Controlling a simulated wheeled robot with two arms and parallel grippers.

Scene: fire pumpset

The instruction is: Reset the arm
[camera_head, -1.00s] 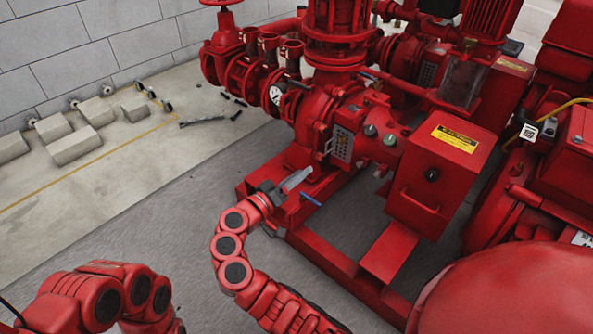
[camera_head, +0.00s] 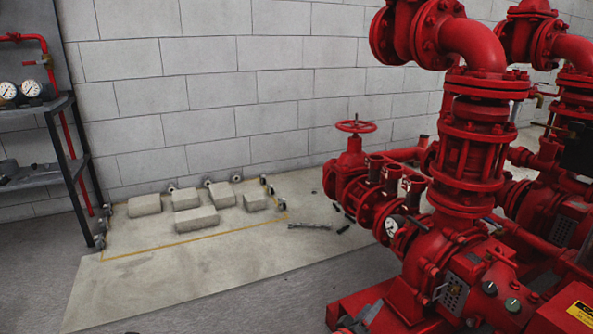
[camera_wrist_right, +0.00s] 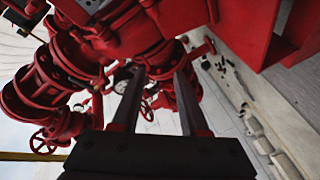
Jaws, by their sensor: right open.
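The tip of my right gripper (camera_head: 362,320) just shows at the bottom edge of the head view, in front of the red pump set (camera_head: 462,262). In the right wrist view, my right gripper's two dark fingers (camera_wrist_right: 158,100) stand apart with nothing between them. Red pump pipes and flanges (camera_wrist_right: 60,75) appear beyond the fingers in that view. The rest of my right arm is out of the head view. My left gripper is in neither view.
A red handwheel valve (camera_head: 355,127) stands left of the pump. Several concrete blocks (camera_head: 196,218) and a loose grey tool (camera_head: 310,226) lie on the pale floor slab. A shelf with gauges (camera_head: 30,120) stands at far left.

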